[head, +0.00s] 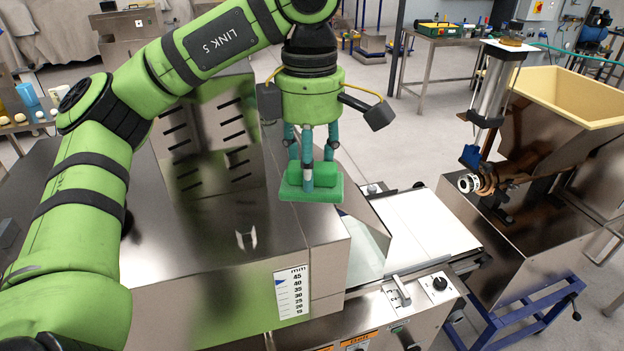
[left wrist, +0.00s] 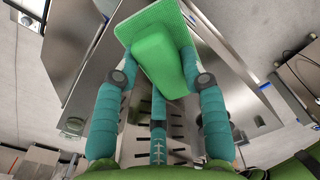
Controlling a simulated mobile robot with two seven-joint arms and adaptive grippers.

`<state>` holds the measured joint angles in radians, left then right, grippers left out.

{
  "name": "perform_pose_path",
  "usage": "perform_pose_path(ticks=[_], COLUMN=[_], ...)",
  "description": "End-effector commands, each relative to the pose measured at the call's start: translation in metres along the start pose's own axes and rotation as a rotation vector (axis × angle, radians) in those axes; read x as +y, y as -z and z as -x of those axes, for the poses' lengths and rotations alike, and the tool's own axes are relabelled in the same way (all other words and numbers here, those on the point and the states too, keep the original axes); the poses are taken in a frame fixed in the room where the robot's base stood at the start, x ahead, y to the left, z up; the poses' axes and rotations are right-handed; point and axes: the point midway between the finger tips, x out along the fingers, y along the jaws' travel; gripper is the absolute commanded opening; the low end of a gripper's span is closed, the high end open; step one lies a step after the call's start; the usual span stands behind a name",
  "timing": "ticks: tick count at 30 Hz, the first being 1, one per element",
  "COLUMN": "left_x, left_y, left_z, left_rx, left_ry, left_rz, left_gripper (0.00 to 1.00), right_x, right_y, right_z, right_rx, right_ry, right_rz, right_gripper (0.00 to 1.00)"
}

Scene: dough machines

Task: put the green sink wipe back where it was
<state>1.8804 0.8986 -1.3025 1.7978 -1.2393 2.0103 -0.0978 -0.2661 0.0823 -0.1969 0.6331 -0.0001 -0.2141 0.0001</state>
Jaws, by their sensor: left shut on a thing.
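The green sink wipe (head: 311,186) is a block with a raised grip on a flat pad. My left gripper (head: 311,170) is shut on it, with teal fingers on its sides, and holds it over the right part of the steel machine's top (head: 250,228). In the left wrist view the wipe (left wrist: 162,60) sits between the fingertips of the left gripper (left wrist: 160,75), with its textured pad at the far side. In the head view I cannot tell how high it is above the steel top. My right gripper is not in view.
A white conveyor belt (head: 425,228) runs to the right of the machine, with a control panel (head: 405,298) in front. A hopper machine (head: 560,110) on a blue frame stands at the right. A vented steel housing (head: 205,135) rises behind the machine top.

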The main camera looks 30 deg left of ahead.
Motion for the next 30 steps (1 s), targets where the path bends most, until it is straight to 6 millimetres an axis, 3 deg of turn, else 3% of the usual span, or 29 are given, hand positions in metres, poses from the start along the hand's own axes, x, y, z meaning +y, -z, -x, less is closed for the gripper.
perform_pose_path(ticks=[6,10,14,18,23,30], left_x=[0.043,0.072,0.093,0.104,0.105,0.105], left_y=[0.013,0.021,0.027,0.030,0.032,0.031], left_z=[-0.028,-0.046,-0.056,-0.065,-0.081,-0.106], left_rx=[0.003,0.001,0.002,0.002,0.005,0.002], left_ry=[0.009,0.008,0.005,0.001,0.004,0.001], left_rz=[0.007,0.005,0.004,0.001,0.000,0.000], left_gripper=[0.16,0.16,0.16,0.16,0.16,0.16], right_x=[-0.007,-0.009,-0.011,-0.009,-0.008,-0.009], right_y=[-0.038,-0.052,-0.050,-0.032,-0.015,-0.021], right_z=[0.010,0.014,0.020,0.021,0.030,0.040], right_rx=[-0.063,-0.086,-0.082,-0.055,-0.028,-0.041], right_ry=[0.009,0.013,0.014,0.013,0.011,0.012], right_rz=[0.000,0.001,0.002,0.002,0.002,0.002], right_gripper=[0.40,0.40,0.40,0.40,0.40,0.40])
